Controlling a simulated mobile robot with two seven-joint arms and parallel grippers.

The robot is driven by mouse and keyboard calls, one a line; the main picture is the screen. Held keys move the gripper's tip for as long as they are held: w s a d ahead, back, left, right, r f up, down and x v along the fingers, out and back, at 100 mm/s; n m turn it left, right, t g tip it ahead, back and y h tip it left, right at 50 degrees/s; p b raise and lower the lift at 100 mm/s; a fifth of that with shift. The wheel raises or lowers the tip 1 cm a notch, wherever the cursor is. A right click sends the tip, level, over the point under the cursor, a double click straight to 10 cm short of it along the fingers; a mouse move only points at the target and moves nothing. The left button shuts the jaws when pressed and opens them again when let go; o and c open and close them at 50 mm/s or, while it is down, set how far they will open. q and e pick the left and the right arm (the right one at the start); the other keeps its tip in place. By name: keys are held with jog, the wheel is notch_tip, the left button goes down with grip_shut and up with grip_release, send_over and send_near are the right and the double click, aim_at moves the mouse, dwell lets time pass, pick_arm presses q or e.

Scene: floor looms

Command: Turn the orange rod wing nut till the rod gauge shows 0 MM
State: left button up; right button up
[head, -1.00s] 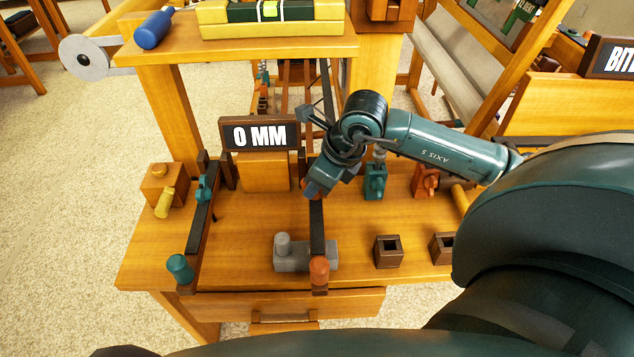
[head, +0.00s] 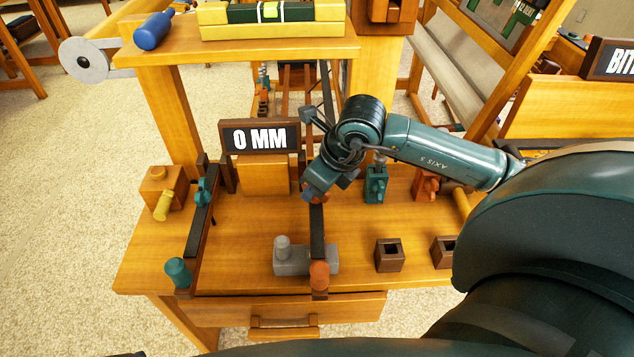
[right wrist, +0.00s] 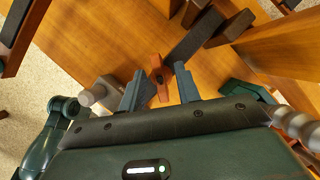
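The rod gauge (head: 260,138) stands at the back of the bench and reads 0 MM. The orange wing nut (head: 317,197) sits on the dark orange-ended rod (head: 317,232), mostly hidden by my right gripper in the head view. My right gripper (head: 310,194) is right over it. In the right wrist view the wing nut (right wrist: 157,76) lies between the two spread fingertips of the right gripper (right wrist: 160,80), with a gap visible on each side. The rod's front end carries an orange knob (head: 319,273). My left gripper does not show.
A similar dark rod to the left carries a teal wing nut (head: 203,191) and a teal knob (head: 178,271). A grey block with a peg (head: 300,258) stands beside the orange-ended rod. A teal clamp-like piece (head: 375,184) and a brown socket block (head: 389,254) stand to the right.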

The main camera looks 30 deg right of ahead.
jog(key=a+p+v, duration=0.1)
jog(key=v, duration=0.6)
jog(key=shift+d+r, duration=0.25)
jog(key=shift+d, duration=0.3)
jog(key=shift+s, duration=0.1)
